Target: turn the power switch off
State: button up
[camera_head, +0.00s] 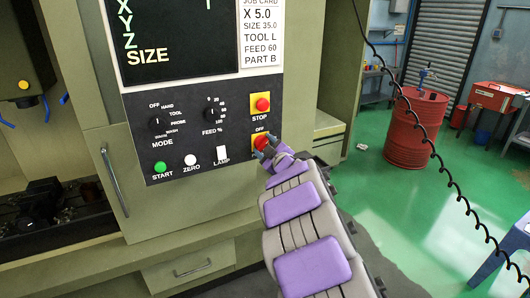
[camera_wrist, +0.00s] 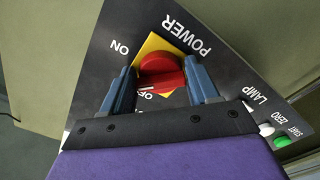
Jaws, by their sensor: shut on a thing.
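The power switch is a red rotary knob (camera_wrist: 160,68) on a yellow plate (camera_wrist: 152,44), seen close up in the wrist view. A white mark on its bar points to the left of that view, between the ON and OFF labels and nearer OFF. My gripper (camera_wrist: 159,70) has its two blue fingers on either side of the red knob and is shut on it. In the head view, my gripper (camera_head: 268,147) covers much of the red knob (camera_head: 260,142) at the lower right of the black control panel; the OFF label shows above it.
A red STOP button (camera_head: 262,104) on yellow sits just above the switch. The LAMP switch (camera_head: 222,153), white ZERO button (camera_head: 190,160) and green START button (camera_head: 160,168) are to the left. A coiled black cable (camera_head: 432,140) hangs at right, before a red drum (camera_head: 414,130).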

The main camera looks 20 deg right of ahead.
jog(key=n+b, duration=0.1)
jog(key=n, duration=0.1)
jog(key=n+b, duration=0.2)
jog(key=n, duration=0.1)
jog(key=shift+d+f, duration=0.15)
jog(key=shift+f, duration=0.05)
jog(key=shift+n+b, duration=1.1)
jog(key=shift+n, duration=0.9)
jog(key=shift+c, duration=0.3)
jog(key=o, duration=1)
jog(key=shift+r, duration=0.1)
jog(key=shift+s+r, duration=0.1)
jog(key=s+p, duration=0.2)
jog(key=s, duration=1.5)
jog(key=shift+d+p, duration=0.25)
jog(key=shift+p, duration=0.05)
